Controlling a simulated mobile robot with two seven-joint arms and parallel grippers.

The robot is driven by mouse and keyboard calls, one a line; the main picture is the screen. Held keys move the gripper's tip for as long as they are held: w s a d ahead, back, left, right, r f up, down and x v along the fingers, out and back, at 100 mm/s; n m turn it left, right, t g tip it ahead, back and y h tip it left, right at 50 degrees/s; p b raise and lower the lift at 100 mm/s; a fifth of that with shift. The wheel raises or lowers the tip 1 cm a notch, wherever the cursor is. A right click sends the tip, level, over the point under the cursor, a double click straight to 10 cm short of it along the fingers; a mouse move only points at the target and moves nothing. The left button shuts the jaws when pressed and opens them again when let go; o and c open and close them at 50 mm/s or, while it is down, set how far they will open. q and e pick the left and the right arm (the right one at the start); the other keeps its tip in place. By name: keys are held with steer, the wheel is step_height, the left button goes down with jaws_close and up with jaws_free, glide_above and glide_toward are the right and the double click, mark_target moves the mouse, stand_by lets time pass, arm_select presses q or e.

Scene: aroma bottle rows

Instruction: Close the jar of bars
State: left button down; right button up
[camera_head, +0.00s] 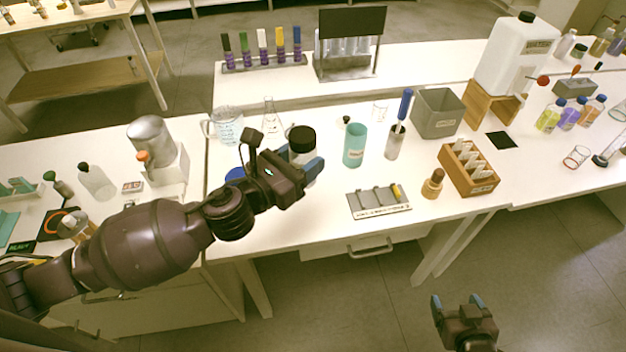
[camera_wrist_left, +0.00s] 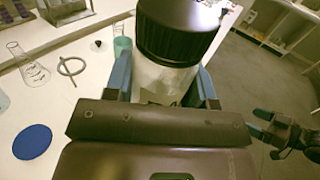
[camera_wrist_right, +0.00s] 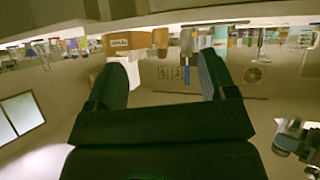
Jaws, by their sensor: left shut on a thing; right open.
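A jar (camera_wrist_left: 160,78) with a wide ribbed black lid (camera_wrist_left: 180,28) stands out in the left wrist view. The lid sits on top of the jar; I cannot tell whether it is tight. In the head view the black lid (camera_head: 301,139) shows just behind my left gripper (camera_head: 300,162). My left gripper is shut on the jar's pale body, one blue finger on each side. The jar's contents and base are mostly hidden, so I cannot tell if it touches the table. My right gripper (camera_head: 458,303) is open and empty, out in front of the table, with both fingers in the right wrist view (camera_wrist_right: 160,80).
A blue disc (camera_wrist_left: 32,142) lies flat near the left gripper. A beaker (camera_head: 228,125), a flask (camera_head: 271,118), a teal cup (camera_head: 354,146) and a grey slotted tray (camera_head: 365,204) stand around the jar. A wooden box (camera_head: 484,187) is further right.

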arm_select(q)
steer(key=shift+w+f, duration=0.1)
steer(key=shift+f, duration=0.15)
steer(key=w+a+f+n+t+y+b, duration=0.2)
steer(key=w+a+f+y+b, duration=0.1)
steer(key=w+a+b, duration=0.85)
step_height(320, 180, down, 16)
steer(key=s+b, duration=0.2)
steer(key=b, duration=0.4)
arm_select(e)
step_height(320, 180, down, 17)
steer(key=g, duration=0.1)
steer(key=shift+a, duration=0.2)
arm_select(q)
steer(key=shift+s+a, duration=0.1)
arm_select(e)
steer(key=shift+s, duration=0.15)
